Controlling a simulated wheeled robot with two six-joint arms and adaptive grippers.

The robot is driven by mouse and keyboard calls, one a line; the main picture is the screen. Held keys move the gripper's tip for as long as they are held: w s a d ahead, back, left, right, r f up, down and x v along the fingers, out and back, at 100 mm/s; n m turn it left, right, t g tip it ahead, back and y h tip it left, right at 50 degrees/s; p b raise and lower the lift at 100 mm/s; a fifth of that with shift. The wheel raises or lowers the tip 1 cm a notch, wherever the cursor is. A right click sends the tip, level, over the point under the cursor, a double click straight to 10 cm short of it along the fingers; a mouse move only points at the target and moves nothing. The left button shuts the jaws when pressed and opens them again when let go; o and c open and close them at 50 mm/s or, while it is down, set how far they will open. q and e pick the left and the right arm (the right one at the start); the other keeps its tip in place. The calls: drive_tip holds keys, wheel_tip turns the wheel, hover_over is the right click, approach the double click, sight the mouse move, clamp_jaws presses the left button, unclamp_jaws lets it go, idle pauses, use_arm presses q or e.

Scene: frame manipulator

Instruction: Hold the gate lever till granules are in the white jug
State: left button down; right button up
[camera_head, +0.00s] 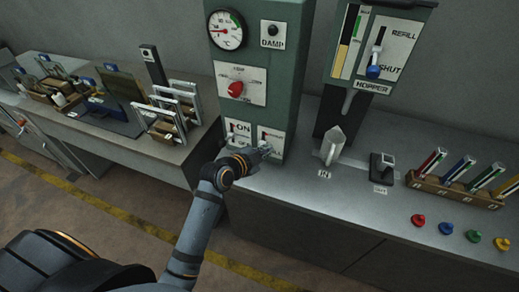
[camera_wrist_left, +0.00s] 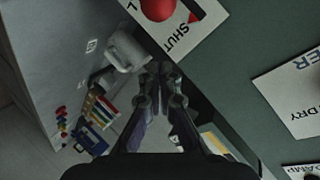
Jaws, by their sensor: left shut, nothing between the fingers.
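The white jug (camera_head: 333,147) stands upright at the mark IN on the grey counter, below the hopper (camera_head: 376,45); it also shows in the left wrist view (camera_wrist_left: 124,50). I cannot tell what is inside it. The hopper has a blue-handled slider (camera_head: 374,71) near SHUT. A red ball knob (camera_wrist_left: 158,8) stands over a plate marked SHUT on the green cabinet; I cannot tell which is the gate lever. My left gripper (camera_head: 264,151) is shut and empty, at the cabinet's lower right plate. In the wrist view its fingertips (camera_wrist_left: 160,69) are apart from the knob.
The green cabinet (camera_head: 258,62) carries a gauge and a red dial (camera_head: 235,89). Frames and trays crowd the left bench (camera_head: 190,153). The counter front is clear.

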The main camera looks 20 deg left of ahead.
use_arm(q)
drive_tip(key=a+f+p, duration=0.1)
drive_tip(key=w+a+f+p, duration=0.1)
drive_tip(key=f, duration=0.1)
drive_tip(key=shift+a, duration=0.3)
